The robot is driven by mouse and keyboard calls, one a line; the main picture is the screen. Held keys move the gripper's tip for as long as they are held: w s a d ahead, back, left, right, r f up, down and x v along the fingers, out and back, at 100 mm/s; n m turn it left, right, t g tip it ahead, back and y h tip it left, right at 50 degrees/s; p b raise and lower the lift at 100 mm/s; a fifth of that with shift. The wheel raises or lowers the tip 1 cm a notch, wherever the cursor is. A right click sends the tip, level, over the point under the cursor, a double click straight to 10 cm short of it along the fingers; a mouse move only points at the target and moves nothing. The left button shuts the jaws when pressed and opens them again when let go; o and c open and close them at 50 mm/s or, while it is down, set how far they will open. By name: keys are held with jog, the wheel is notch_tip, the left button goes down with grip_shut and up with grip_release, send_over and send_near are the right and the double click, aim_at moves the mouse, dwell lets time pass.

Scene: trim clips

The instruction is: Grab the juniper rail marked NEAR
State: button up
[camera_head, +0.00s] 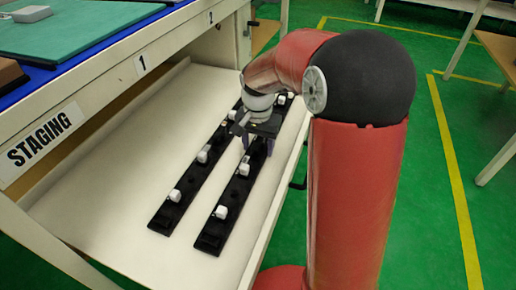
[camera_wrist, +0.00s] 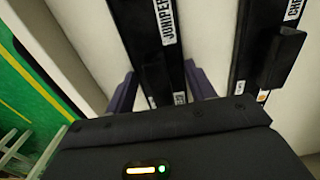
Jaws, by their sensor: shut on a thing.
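Two long black rails lie side by side in the open drawer. The juniper rail (camera_head: 236,190) is the right one in the head view, nearer the drawer's outer edge. In the wrist view the juniper rail (camera_wrist: 146,45) carries a white label reading JUNIPER and a smaller tag (camera_wrist: 179,98) lower down, too small to read surely. My gripper (camera_head: 257,145) is over this rail, and its purple fingers stand on either side of it in the wrist view (camera_wrist: 160,90). It is shut on the rail, which appears to lie on the drawer floor.
The other rail (camera_head: 190,186) lies close on the left; its label, partly cut off, starts with "CH". White clips sit along both rails. The drawer floor (camera_head: 110,160) is bare to the left. A STAGING sign (camera_head: 45,142) marks the bench front above.

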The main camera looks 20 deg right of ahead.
jog(key=shift+c, duration=1.3)
